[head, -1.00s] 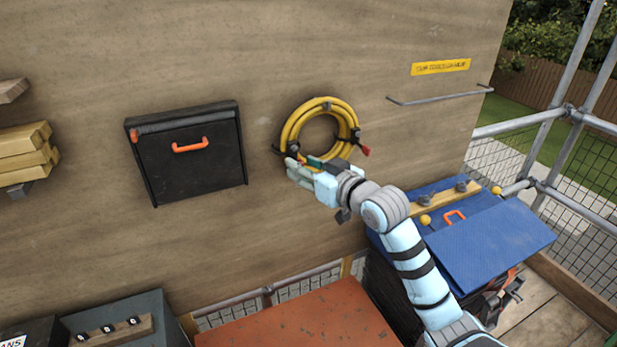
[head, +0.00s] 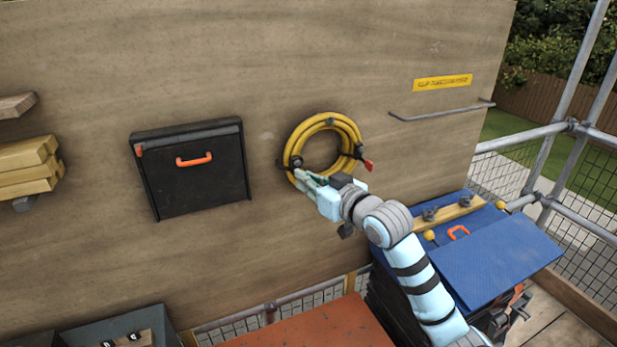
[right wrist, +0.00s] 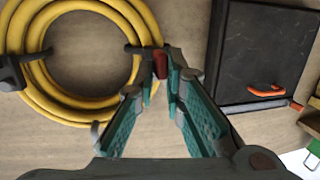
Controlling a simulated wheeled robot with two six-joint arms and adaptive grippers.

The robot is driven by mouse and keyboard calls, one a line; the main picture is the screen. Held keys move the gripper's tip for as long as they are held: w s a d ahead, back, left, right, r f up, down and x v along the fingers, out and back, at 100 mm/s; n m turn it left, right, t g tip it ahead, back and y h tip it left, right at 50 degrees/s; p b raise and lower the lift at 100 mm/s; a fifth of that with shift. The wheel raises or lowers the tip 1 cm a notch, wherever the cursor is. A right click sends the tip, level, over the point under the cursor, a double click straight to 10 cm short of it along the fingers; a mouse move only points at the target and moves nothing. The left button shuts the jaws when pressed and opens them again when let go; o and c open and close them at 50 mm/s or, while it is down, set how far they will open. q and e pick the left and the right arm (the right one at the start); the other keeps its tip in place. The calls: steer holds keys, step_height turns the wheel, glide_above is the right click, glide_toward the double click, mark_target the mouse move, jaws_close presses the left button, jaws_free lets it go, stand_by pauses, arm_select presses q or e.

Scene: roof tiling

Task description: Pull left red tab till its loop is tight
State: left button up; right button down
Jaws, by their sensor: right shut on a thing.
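A yellow hose coil (head: 347,127) hangs on the wooden wall, with dark strap loops around it. The left loop (head: 294,162) is on the coil's left side. Its red tab (right wrist: 160,64) shows in the right wrist view, between my fingertips. My right gripper (head: 299,178) is shut on this tab, just below the coil's left edge; it also shows in the right wrist view (right wrist: 164,68). In the head view the gripper hides the left tab. How snug the left loop sits is hard to tell. The right red tab (head: 369,165) sticks out free. My left gripper is out of view.
A black box (head: 190,185) with an orange handle is on the wall left of the coil. A metal rail (head: 440,113) is at the upper right. A blue-lidded box (head: 495,255) stands at the lower right, and a rusty red surface (head: 310,325) lies below.

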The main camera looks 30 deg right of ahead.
steer(key=s+p, duration=0.1)
steer(key=s, duration=0.2)
steer(key=shift+s+a+f+p, duration=0.1)
steer(key=shift+s+p, duration=0.25)
steer(key=c, duration=1.6)
jaws_free()
steer(key=shift+w, duration=0.1)
steer(key=shift+o, duration=0.4)
steer(key=o, duration=0.4)
